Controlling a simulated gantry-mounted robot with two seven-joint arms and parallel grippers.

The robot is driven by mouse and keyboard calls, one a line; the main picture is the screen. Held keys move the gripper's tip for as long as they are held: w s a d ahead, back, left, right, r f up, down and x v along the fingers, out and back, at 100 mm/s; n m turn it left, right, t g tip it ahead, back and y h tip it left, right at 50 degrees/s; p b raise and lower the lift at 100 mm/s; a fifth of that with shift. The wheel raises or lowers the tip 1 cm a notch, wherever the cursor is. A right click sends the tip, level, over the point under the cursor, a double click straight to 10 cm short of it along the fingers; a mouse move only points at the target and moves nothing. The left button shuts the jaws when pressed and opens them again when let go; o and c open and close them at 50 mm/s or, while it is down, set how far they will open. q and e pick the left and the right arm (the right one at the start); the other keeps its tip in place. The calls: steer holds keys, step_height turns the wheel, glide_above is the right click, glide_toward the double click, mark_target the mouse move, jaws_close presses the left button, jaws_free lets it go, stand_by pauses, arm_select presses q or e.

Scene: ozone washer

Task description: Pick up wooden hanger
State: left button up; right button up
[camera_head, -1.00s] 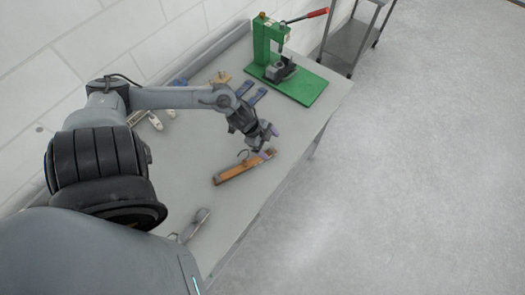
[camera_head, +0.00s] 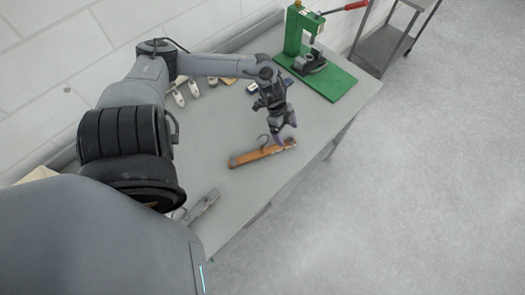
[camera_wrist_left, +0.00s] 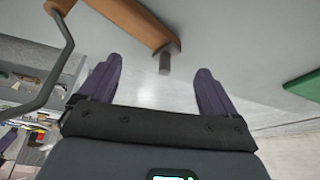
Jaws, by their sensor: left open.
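The wooden hanger (camera_head: 255,155) lies on the grey table near its front edge, with a dark metal hook beside its middle. In the left wrist view the orange-brown hanger (camera_wrist_left: 135,18) crosses the top, with its grey hook (camera_wrist_left: 52,75) at the left and a short grey peg at its end. My left gripper (camera_head: 286,140) is at the hanger's right end in the head view, seemingly just above it. Its purple fingers are open in the left wrist view (camera_wrist_left: 155,82), with nothing between them. The exact gap to the hanger is unclear. My right gripper is not in view.
A green press (camera_head: 318,70) with a red handle stands at the back right of the table. Light clips (camera_head: 184,94) lie behind my left arm. A grey metal object (camera_head: 201,207) lies near the front. A grey shelf cart (camera_head: 390,38) stands beyond the table.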

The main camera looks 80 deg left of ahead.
mark_target(290, 142)
arm_select(q)
steer(key=shift+x, duration=3)
steer(key=shift+w+r, duration=0.1)
steer(key=shift+w, duration=0.05)
